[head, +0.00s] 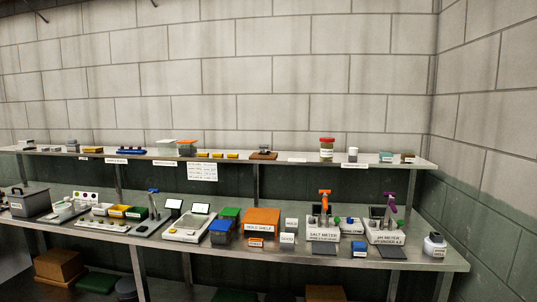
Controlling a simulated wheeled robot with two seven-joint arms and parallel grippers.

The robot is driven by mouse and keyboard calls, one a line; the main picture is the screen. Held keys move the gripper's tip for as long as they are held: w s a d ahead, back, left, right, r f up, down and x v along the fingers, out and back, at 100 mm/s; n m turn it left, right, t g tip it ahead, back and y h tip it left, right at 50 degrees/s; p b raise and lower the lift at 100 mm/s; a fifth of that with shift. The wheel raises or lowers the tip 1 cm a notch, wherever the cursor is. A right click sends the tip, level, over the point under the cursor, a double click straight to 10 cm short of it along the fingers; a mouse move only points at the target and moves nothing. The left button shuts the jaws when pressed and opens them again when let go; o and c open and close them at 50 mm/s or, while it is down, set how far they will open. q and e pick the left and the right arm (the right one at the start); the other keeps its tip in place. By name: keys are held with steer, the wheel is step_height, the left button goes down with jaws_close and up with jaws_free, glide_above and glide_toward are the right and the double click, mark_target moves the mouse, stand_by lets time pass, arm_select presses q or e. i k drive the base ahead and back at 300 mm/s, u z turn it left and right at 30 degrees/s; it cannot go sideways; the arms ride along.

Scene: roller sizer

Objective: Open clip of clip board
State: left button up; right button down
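No clipboard can be made out with certainty at this distance. A small flat brown board (263,156) with a dark grey piece on top lies on the upper shelf, right of the middle; I cannot tell whether it is a clipboard or whether any clip on it is open. Neither of my grippers is in view, and no part of my arms shows.
A long grey workbench (290,255) carries a toolbox (30,203), coloured bins (117,211), an orange box (262,221), a salt meter (323,229) and a pH meter (384,228). A narrow upper shelf (225,154) runs behind it. Boxes stand below. A block wall closes the right.

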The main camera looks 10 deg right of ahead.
mark_target(263, 147)
steer(key=z, duration=0.6)
steer(key=i, duration=1.5)
steer(key=u, duration=0.75)
